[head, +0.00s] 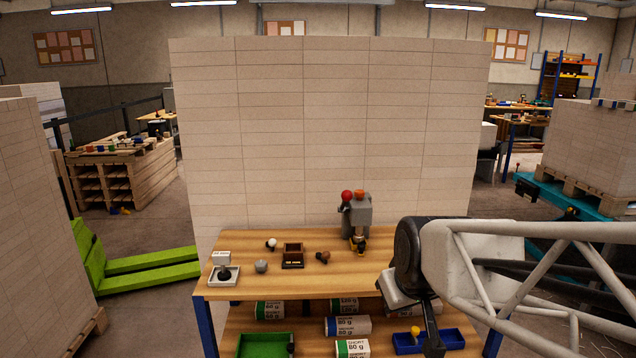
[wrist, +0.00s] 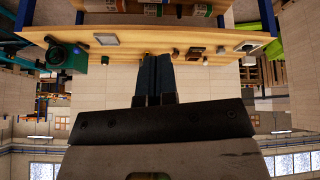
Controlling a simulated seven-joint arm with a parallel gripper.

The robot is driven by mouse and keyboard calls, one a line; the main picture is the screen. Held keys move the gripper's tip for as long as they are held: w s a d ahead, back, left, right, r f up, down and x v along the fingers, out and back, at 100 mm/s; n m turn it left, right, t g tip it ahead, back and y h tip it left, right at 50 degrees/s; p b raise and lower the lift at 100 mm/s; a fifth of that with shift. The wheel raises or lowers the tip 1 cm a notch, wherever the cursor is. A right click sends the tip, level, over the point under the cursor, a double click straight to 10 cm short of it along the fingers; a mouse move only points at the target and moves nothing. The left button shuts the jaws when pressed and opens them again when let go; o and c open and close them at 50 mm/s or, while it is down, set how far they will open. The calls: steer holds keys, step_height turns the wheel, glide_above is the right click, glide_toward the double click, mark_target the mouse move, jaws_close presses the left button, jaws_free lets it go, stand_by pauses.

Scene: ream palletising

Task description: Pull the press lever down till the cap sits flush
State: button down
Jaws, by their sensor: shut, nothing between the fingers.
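The grey press (head: 358,215) stands at the back right of the wooden bench.
The bench top (head: 330,285) also holds a white scale-like device (head: 224,274), a dark wooden box (head: 292,257), and small knobs. Paper reams (head: 347,325), a green tray (head: 263,343) and a blue tray (head: 450,339) are on the shelf below. A tall pale stack (head: 330,120) stands behind.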

step_height(320, 180, up, 6)
steer(key=d+g, duration=0.1)
steer(key=g, duration=0.3)
steer(key=w+r+n+g+y, duration=0.1)
steer(key=w+r+n, duration=0.1)
steer(key=w+r, duration=0.35)
steer(key=w+r+n, duration=0.2)
steer(key=w+r, duration=0.1)
steer(key=w, duration=0.6)
steer(key=w+r+n+g+y, duration=0.1)
steer(key=w+n, duration=0.4)
steer(key=w, duration=1.2)
steer(key=w+d+r+n+g+y, duration=0.1)
steer(key=w+n, duration=0.4)
steer(key=w, duration=1.3)
steer(key=shift+w+d+r+n+g+y, duration=0.2)
steer(key=shift+d+r+n+g+y, duration=0.1)
steer(key=shift+g+y, duration=0.15)
steer(key=shift+f, duration=0.15)
steer(key=s+x, duration=0.1)
steer(key=x, duration=1.2)
steer(key=shift+s+d+f, duration=0.15)
steer(key=shift+s+f, duration=0.05)
steer(key=shift+f, duration=0.05)
